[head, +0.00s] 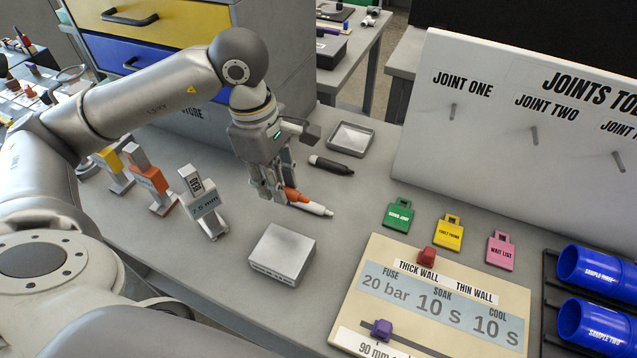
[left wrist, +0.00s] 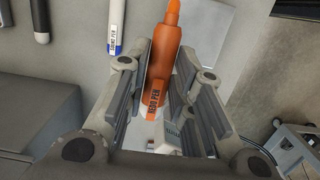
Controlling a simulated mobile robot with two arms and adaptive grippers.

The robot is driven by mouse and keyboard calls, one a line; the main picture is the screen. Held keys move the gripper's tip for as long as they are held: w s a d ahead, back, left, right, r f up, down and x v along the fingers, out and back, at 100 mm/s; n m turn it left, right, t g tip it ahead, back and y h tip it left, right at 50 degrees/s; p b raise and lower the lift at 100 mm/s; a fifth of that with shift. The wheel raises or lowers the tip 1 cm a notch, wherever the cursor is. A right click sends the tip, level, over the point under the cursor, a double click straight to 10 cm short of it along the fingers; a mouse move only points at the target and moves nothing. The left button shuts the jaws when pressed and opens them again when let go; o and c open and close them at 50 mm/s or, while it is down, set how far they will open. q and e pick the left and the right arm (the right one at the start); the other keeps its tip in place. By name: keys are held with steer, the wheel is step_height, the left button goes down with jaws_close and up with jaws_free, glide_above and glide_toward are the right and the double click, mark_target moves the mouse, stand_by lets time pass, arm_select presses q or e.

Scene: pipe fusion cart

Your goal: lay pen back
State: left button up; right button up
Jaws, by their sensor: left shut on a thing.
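The orange pen (head: 295,194) is held between the fingers of my left gripper (head: 272,190); only its tip end shows in the head view. A black pen (head: 331,166) lies farther back. My right gripper is not in view.
A grey tray (head: 367,138) stands behind the pens. A metal block (head: 300,284) is in front. Upright labelled holders (head: 204,203) stand left.

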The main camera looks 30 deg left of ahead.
arm_select(q)
steer(key=w+f+p, duration=0.3)
steer(key=w, duration=0.5)
steer(key=p, duration=0.1)
glide_above(321, 188)
steer(key=s, duration=0.1)
steer(key=f, duration=0.5)
steer(key=shift+s+a+f, duration=0.15)
steer(key=shift+a, duration=0.1)
steer(key=shift+w+f, duration=0.35)
steer(key=shift+f, duration=0.05)
steer(key=f+p, duration=0.2)
steer(key=f, duration=0.1)
steer(key=shift+w+d, duration=0.1)
steer(key=shift+w, duration=0.25)
steer(key=shift+f, duration=0.25)
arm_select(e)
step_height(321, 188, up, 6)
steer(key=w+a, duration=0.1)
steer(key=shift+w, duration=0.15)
arm_select(q)
steer(key=shift+f, duration=0.1)
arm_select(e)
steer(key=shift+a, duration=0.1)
